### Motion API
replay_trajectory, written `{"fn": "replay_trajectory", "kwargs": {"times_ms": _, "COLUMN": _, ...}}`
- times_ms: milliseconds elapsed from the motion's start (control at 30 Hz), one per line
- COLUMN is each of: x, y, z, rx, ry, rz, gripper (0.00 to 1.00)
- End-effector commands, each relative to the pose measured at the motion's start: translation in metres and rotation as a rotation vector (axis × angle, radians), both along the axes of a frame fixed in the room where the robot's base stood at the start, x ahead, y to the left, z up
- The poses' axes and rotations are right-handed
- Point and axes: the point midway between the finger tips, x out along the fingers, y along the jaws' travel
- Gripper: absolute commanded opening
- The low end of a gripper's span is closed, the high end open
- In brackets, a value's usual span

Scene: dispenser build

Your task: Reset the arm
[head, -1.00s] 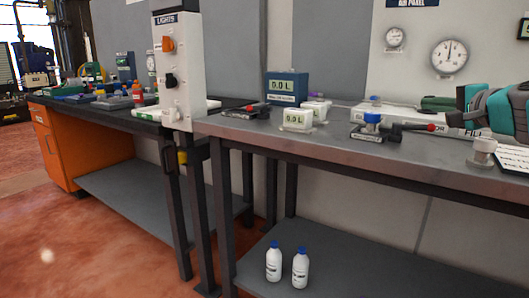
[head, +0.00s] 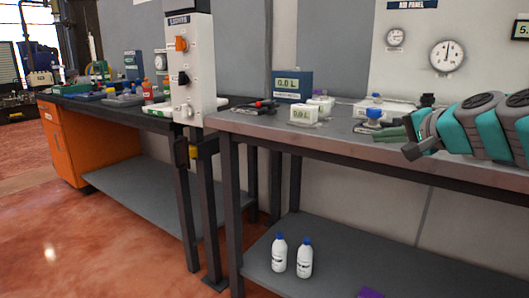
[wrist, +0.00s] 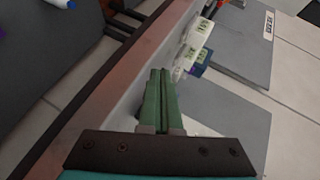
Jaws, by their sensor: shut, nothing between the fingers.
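My gripper (head: 386,138) is in the head view on the right, at the end of my teal and grey arm, over or in front of the grey bench top (head: 262,124). Its green fingers point left. In the wrist view the two green fingers (wrist: 161,75) lie side by side, shut with nothing between them. Beyond them the bench edge runs diagonally. A blue-capped item (head: 375,114) stands just behind the fingers in the head view; part of it is hidden. I cannot tell the gap between them.
White display boxes (head: 306,113) and a blue "0.0 L" display (head: 292,87) stand on the bench. A white switch post (head: 190,70) stands to the left. Two white bottles (head: 279,253) and a purple item (head: 371,293) are on the lower shelf. Floor at left is clear.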

Motion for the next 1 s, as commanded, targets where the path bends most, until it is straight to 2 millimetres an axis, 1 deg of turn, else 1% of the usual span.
{"fn": "replay_trajectory", "kwargs": {"times_ms": 33, "x": -0.005, "y": 0.017, "z": -0.012, "rx": -0.027, "ry": 0.028, "rz": 0.035, "gripper": 0.00}}
{"fn": "replay_trajectory", "kwargs": {"times_ms": 67, "x": -0.009, "y": 0.027, "z": -0.020, "rx": -0.046, "ry": 0.047, "rz": 0.058, "gripper": 0.00}}
{"fn": "replay_trajectory", "kwargs": {"times_ms": 167, "x": -0.029, "y": 0.065, "z": -0.053, "rx": -0.125, "ry": 0.122, "rz": 0.150, "gripper": 0.00}}
{"fn": "replay_trajectory", "kwargs": {"times_ms": 200, "x": -0.040, "y": 0.082, "z": -0.071, "rx": -0.165, "ry": 0.161, "rz": 0.195, "gripper": 0.00}}
{"fn": "replay_trajectory", "kwargs": {"times_ms": 267, "x": -0.060, "y": 0.105, "z": -0.098, "rx": -0.231, "ry": 0.222, "rz": 0.264, "gripper": 0.00}}
{"fn": "replay_trajectory", "kwargs": {"times_ms": 300, "x": -0.076, "y": 0.119, "z": -0.119, "rx": -0.273, "ry": 0.268, "rz": 0.312, "gripper": 0.00}}
{"fn": "replay_trajectory", "kwargs": {"times_ms": 333, "x": -0.089, "y": 0.129, "z": -0.133, "rx": -0.306, "ry": 0.301, "rz": 0.350, "gripper": 0.00}}
{"fn": "replay_trajectory", "kwargs": {"times_ms": 367, "x": -0.102, "y": 0.136, "z": -0.146, "rx": -0.341, "ry": 0.333, "rz": 0.383, "gripper": 0.00}}
{"fn": "replay_trajectory", "kwargs": {"times_ms": 400, "x": -0.120, "y": 0.145, "z": -0.165, "rx": -0.387, "ry": 0.377, "rz": 0.428, "gripper": 0.00}}
{"fn": "replay_trajectory", "kwargs": {"times_ms": 467, "x": -0.150, "y": 0.155, "z": -0.193, "rx": -0.452, "ry": 0.447, "rz": 0.497, "gripper": 0.00}}
{"fn": "replay_trajectory", "kwargs": {"times_ms": 500, "x": -0.171, "y": 0.158, "z": -0.211, "rx": -0.497, "ry": 0.496, "rz": 0.542, "gripper": 0.00}}
{"fn": "replay_trajectory", "kwargs": {"times_ms": 567, "x": -0.204, "y": 0.161, "z": -0.237, "rx": -0.564, "ry": 0.567, "rz": 0.606, "gripper": 0.00}}
{"fn": "replay_trajectory", "kwargs": {"times_ms": 600, "x": -0.226, "y": 0.160, "z": -0.252, "rx": -0.608, "ry": 0.615, "rz": 0.647, "gripper": 0.00}}
{"fn": "replay_trajectory", "kwargs": {"times_ms": 633, "x": -0.243, "y": 0.158, "z": -0.265, "rx": -0.640, "ry": 0.656, "rz": 0.678, "gripper": 0.00}}
{"fn": "replay_trajectory", "kwargs": {"times_ms": 700, "x": -0.281, "y": 0.150, "z": -0.287, "rx": -0.707, "ry": 0.738, "rz": 0.743, "gripper": 0.00}}
{"fn": "replay_trajectory", "kwargs": {"times_ms": 800, "x": -0.327, "y": 0.136, "z": -0.311, "rx": -0.784, "ry": 0.843, "rz": 0.816, "gripper": 0.00}}
{"fn": "replay_trajectory", "kwargs": {"times_ms": 900, "x": -0.359, "y": 0.122, "z": -0.324, "rx": -0.836, "ry": 0.921, "rz": 0.865, "gripper": 0.00}}
{"fn": "replay_trajectory", "kwargs": {"times_ms": 1000, "x": -0.376, "y": 0.113, "z": -0.331, "rx": -0.863, "ry": 0.963, "rz": 0.889, "gripper": 0.00}}
